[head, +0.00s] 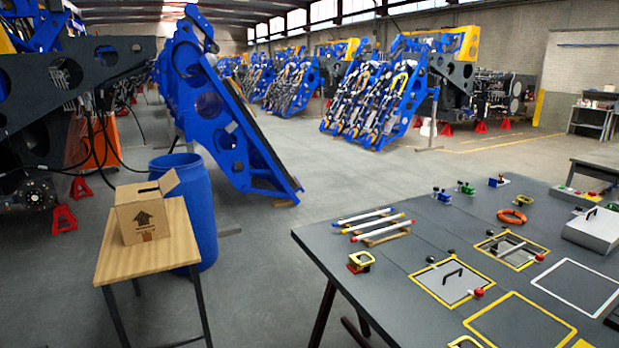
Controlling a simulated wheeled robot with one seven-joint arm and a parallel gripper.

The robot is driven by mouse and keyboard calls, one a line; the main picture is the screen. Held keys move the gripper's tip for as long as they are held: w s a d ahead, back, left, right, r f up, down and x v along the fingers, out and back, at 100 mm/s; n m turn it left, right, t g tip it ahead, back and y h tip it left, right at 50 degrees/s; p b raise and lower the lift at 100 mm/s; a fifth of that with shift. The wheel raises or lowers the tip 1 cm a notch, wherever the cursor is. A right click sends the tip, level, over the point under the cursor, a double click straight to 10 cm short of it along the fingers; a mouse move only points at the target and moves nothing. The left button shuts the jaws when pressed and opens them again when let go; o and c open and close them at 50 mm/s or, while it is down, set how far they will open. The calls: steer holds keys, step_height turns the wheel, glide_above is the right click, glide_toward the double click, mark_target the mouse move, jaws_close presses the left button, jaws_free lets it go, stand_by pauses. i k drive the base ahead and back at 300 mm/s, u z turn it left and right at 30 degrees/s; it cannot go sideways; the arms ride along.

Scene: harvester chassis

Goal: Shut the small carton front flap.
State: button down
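A small brown cardboard carton (143,221) stands upright on a small wooden table at the left of the head view. A dark arrow mark is printed on its front face. One top flap (169,182) sticks up at the carton's right rear. Lighter cardboard and a dark gap show at the top. The carton is too small here to tell which panel is the front flap or how far it is open. My gripper is not in view.
The wooden table (126,264) has bare room in front of the carton. A blue barrel (198,200) stands close behind it. A large dark workbench (390,285) with pens, framed panels and small tools fills the right. Grey floor lies open between the two tables.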

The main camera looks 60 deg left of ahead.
mark_target(169, 181)
steer(key=u, duration=2.05)
steer(key=i, duration=2.95)
steer(key=u, duration=1.5)
steer(key=i, duration=0.45)
steer(key=u, duration=0.75)
steer(key=i, duration=0.75)
steer(key=u, duration=0.05)
